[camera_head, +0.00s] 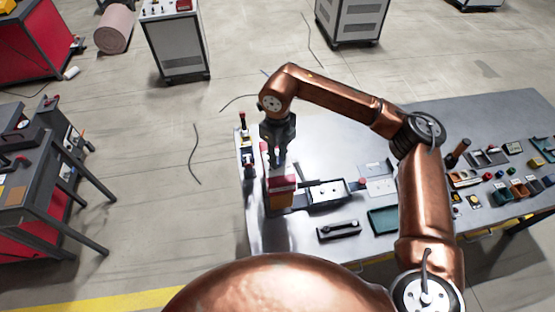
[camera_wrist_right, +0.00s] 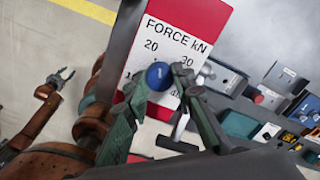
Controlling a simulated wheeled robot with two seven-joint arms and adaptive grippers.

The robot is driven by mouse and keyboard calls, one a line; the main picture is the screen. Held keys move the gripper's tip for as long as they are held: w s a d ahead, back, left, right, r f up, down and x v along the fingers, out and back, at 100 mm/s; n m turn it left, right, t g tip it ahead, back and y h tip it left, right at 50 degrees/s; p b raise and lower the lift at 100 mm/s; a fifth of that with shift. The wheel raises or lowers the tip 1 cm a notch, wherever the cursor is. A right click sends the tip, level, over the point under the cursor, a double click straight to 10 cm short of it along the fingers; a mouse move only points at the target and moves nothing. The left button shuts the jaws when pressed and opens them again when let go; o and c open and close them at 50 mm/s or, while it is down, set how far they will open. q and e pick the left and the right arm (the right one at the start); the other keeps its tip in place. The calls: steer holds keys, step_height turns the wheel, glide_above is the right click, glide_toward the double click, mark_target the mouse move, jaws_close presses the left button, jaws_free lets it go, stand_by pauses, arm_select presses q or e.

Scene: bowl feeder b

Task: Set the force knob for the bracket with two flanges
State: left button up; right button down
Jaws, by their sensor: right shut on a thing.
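The force panel (camera_wrist_right: 185,32) is a white card with a red border, printed "FORCE kN", with 20 and 30 readable; other marks are partly hidden by the fingers. A round blue knob (camera_wrist_right: 159,76) sits on it, below and between the 20 and 30. My right gripper (camera_wrist_right: 165,88) is shut on the knob, one finger on each side. I cannot make out a pointer on the knob. In the head view my right gripper (camera_head: 277,160) reaches down to the red and white panel block (camera_head: 283,184). My left gripper (camera_wrist_right: 62,77) shows small in the wrist view, fingers apart and empty. I cannot identify the two-flange bracket.
The panel block stands near the left end of the grey workbench (camera_head: 290,236). A tray (camera_head: 327,192), a dark fixture (camera_head: 339,230) and a teal bin (camera_head: 383,220) lie to its right. Several small bins and parts fill the bench's right end.

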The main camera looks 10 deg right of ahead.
steer(key=shift+n+b, duration=0.6)
steer(key=shift+n, duration=1)
steer(key=c, duration=1.6)
jaws_free()
step_height(320, 180, up, 12)
steer(key=shift+r, duration=0.1)
